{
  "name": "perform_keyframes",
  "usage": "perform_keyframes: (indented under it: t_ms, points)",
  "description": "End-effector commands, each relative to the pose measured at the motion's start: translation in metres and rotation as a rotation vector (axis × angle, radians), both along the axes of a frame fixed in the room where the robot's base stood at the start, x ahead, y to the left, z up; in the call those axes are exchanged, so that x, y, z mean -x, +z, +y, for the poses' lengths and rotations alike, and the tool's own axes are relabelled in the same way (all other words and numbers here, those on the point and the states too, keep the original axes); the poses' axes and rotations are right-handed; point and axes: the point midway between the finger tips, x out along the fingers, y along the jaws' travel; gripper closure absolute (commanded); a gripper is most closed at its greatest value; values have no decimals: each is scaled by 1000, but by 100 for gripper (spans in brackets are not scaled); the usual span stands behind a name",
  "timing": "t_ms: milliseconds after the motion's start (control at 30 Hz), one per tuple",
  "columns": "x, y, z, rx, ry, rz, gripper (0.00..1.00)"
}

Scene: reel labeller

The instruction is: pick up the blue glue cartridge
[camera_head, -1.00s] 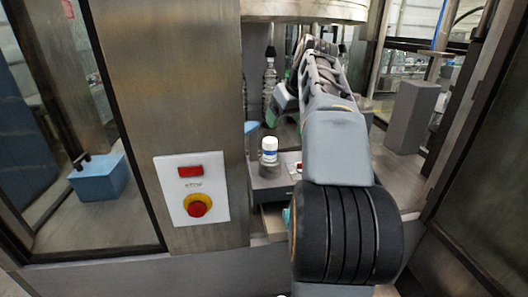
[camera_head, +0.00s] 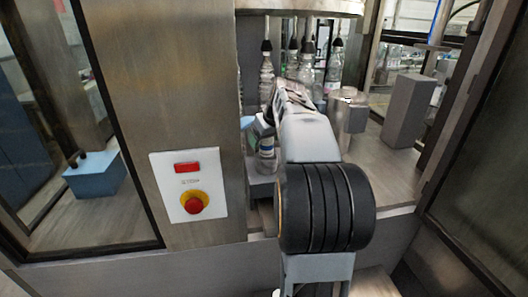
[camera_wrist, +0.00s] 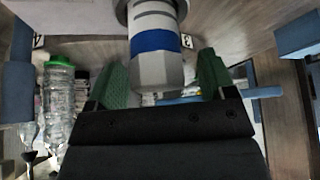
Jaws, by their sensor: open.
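The glue cartridge (camera_wrist: 153,40), a white and grey cylinder with a blue band, shows at the top middle of the wrist view. My gripper (camera_wrist: 163,75) is open, with one green finger on each side of the cartridge and a visible gap on each side. The fingers do not appear to touch it. My fingers are largely hidden there.
A steel pillar with a red stop button (camera_head: 193,205) stands left of the opening. Clear bottles (camera_head: 305,66) hang or stand behind my arm. A grey block (camera_head: 408,110) and a metal cylinder (camera_head: 348,112) are to the right. A green-capped bottle (camera_wrist: 58,100) shows in the wrist view.

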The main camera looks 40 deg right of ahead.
Motion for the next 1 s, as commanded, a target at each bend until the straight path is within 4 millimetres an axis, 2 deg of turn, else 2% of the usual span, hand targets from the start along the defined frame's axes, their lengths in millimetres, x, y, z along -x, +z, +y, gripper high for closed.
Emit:
perform_keyframes:
  t_ms: [133,433,1000]
  points:
    - [-6,-10,-1,0,-1,0,24]
    - [-7,-12,-1,0,-1,-1,24]
    - [-7,-12,0,1,0,-1,79]
